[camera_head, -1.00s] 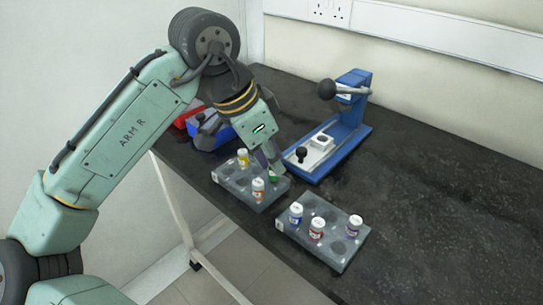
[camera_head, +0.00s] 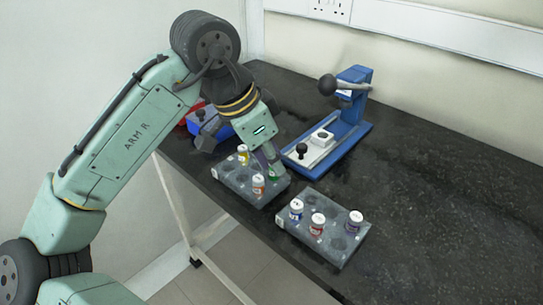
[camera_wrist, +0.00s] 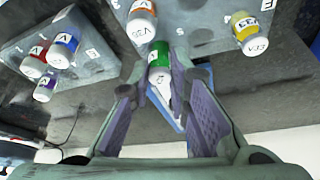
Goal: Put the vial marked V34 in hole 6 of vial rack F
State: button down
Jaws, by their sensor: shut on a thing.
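My gripper (camera_wrist: 163,75), with purple pads, is shut on a green vial (camera_wrist: 158,53) with a white top. Its mark is too turned and small to read. The green vial also shows in the head view (camera_head: 274,174), at the right side of vial rack F (camera_wrist: 210,32). I cannot tell whether its lower end is in a hole or just above one. The grey rack also shows in the head view (camera_head: 236,187). An orange vial (camera_wrist: 142,12) and a yellow vial (camera_wrist: 241,20) stand in it, apart from my gripper. The hole numbers are hard to read.
A second grey rack (camera_head: 333,254) holds a blue vial (camera_head: 296,211), a red vial (camera_head: 317,225) and a purple vial (camera_head: 353,222). A blue press (camera_head: 352,130) stands behind the racks. The black bench (camera_head: 450,210) is clear at right.

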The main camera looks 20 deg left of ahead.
jog(key=shift+f, duration=0.45)
jog(key=c, duration=1.4)
grip_release()
jog(key=shift+c, duration=0.2)
jog(key=shift+o, duration=0.4)
jog(key=shift+o, duration=1.3)
jog(key=shift+r, duration=0.15)
jog(key=shift+r+p, duration=2.7)
jog(key=shift+r, duration=0.2)
